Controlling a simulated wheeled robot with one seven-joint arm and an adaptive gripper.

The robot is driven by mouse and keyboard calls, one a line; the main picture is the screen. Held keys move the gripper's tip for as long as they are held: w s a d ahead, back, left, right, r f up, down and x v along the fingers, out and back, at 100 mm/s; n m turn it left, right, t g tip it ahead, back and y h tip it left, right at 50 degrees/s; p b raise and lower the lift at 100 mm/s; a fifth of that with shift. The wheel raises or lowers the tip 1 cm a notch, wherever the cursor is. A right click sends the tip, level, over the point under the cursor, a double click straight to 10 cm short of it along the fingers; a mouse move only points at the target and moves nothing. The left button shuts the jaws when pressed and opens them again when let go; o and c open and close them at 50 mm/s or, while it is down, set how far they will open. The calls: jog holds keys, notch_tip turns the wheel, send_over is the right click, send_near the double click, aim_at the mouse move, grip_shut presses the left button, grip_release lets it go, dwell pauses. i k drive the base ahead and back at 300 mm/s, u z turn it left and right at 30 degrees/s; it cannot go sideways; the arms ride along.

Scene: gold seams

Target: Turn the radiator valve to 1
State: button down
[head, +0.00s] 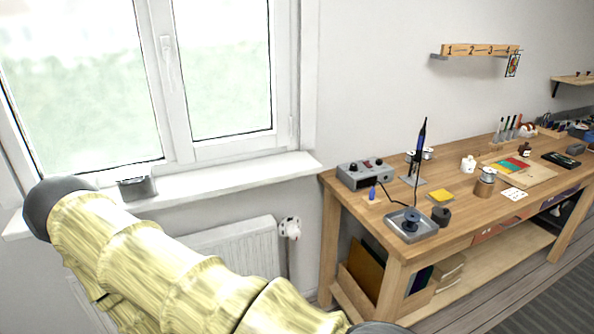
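The radiator valve (290,228) is a small white knob at the upper right end of the white radiator (236,248), below the window sill. Dark marks show on the knob, but they are too small to read, so I cannot tell its setting. My arm, in a yellowish sleeve, crosses the lower left and hides the radiator's left and lower parts. My gripper is not in view.
A wooden workbench (387,262) stands right of the valve, with a grey control box (365,175) and a soldering stand on top. A grey box (136,188) sits on the window sill (215,184). A narrow gap lies between radiator and bench.

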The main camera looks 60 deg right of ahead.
aim_at(291, 229)
jog(key=z, duration=2.05)
